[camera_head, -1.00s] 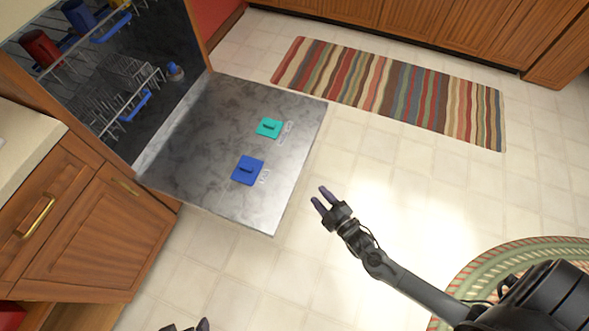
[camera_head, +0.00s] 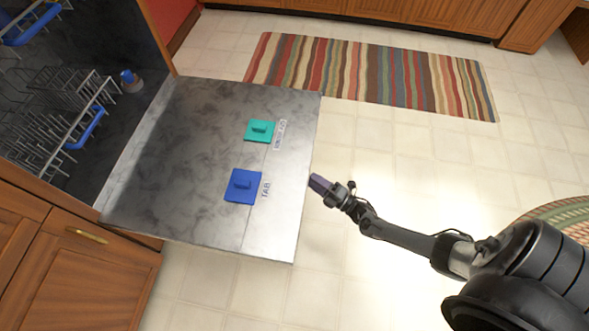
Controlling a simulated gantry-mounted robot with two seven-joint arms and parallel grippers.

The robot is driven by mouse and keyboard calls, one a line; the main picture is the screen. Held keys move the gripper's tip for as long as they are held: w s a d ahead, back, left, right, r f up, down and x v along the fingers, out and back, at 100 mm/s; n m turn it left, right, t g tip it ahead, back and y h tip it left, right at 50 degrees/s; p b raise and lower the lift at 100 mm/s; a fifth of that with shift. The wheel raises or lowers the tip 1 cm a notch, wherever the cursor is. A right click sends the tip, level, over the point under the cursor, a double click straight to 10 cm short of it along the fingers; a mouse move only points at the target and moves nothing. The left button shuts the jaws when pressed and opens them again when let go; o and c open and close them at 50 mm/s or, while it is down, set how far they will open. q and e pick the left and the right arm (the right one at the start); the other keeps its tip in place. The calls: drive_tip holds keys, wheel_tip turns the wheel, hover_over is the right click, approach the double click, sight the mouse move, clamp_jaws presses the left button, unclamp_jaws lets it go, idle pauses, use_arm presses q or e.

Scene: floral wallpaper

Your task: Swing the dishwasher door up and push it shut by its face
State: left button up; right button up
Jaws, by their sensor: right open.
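The dishwasher door (camera_head: 190,140) is folded down flat, its metallic inner face up. On it are a teal square (camera_head: 259,131) and a blue square (camera_head: 243,186), each with a small raised tab. The dishwasher's dark interior (camera_head: 110,45) is open at the left. My right gripper (camera_head: 318,185) is open and empty, just right of the door's outer edge; I cannot tell its height against the door. Its fingers overlap from this angle. My left gripper is out of the picture.
Wire racks (camera_head: 55,115) with blue parts stand inside the dishwasher. A wooden cabinet (camera_head: 75,270) adjoins the door at lower left. A striped rug (camera_head: 375,72) lies at the back.

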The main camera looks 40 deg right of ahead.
drive_tip(key=b+x, duration=0.2)
drive_tip(key=x, duration=0.7)
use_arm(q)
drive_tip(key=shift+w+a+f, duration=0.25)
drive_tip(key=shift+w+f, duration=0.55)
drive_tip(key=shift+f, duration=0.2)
use_arm(e)
drive_tip(key=shift+w+a+r, duration=0.1)
drive_tip(key=shift+w, duration=0.15)
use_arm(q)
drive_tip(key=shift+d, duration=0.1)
use_arm(e)
drive_tip(key=shift+s, duration=0.15)
clamp_jaws()
